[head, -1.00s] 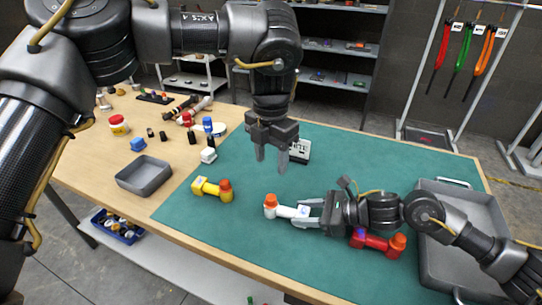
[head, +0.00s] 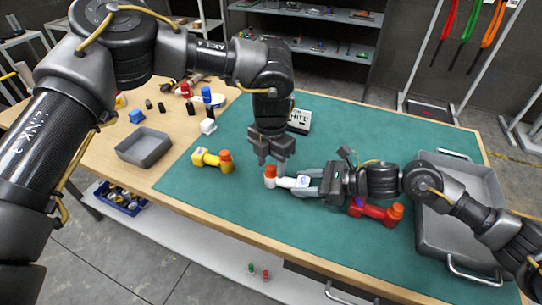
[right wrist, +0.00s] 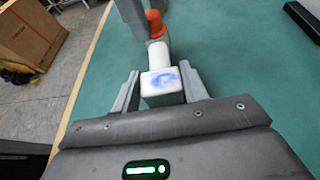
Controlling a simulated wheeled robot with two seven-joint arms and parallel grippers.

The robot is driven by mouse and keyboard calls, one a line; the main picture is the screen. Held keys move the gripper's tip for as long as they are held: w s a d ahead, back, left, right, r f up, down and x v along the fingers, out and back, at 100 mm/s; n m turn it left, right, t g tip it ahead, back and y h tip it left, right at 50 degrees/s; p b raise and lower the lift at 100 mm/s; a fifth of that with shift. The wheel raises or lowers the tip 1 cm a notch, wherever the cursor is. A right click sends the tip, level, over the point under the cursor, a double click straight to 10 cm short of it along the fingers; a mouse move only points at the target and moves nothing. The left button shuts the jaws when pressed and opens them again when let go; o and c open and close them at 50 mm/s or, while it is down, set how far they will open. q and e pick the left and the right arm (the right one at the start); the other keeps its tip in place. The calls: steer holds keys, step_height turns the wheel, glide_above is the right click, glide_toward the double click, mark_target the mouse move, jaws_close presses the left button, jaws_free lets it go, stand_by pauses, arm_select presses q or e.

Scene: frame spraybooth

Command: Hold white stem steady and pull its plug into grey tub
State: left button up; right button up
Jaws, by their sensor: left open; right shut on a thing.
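The white stem (head: 288,182) lies on the green mat with its orange plug (head: 270,171) at its left end. My right gripper (head: 304,183) is shut on the stem's right end; the right wrist view shows the white block end (right wrist: 161,82), with a blue mark, between its fingers. My left gripper (head: 273,165) is open, pointing down right at the plug. In the right wrist view its finger stands close beside the plug (right wrist: 154,25); whether it touches, I cannot tell. The small grey tub (head: 143,148) stands on the bare wood at left and looks empty.
A yellow stem with orange plug (head: 213,160) lies left of the white one. A red one (head: 376,211) lies beneath my right arm. A large grey tray (head: 455,258) is at right. Small bottles and blocks stand at the back left.

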mark_target(271, 167)
arm_select(q)
steer(key=shift+c, duration=0.4)
jaws_close()
steer(key=shift+r, duration=0.65)
stand_by(0.4)
steer(key=shift+r, duration=2.1)
arm_select(e)
steer(key=o, duration=1.2)
steer(key=shift+c, duration=0.2)
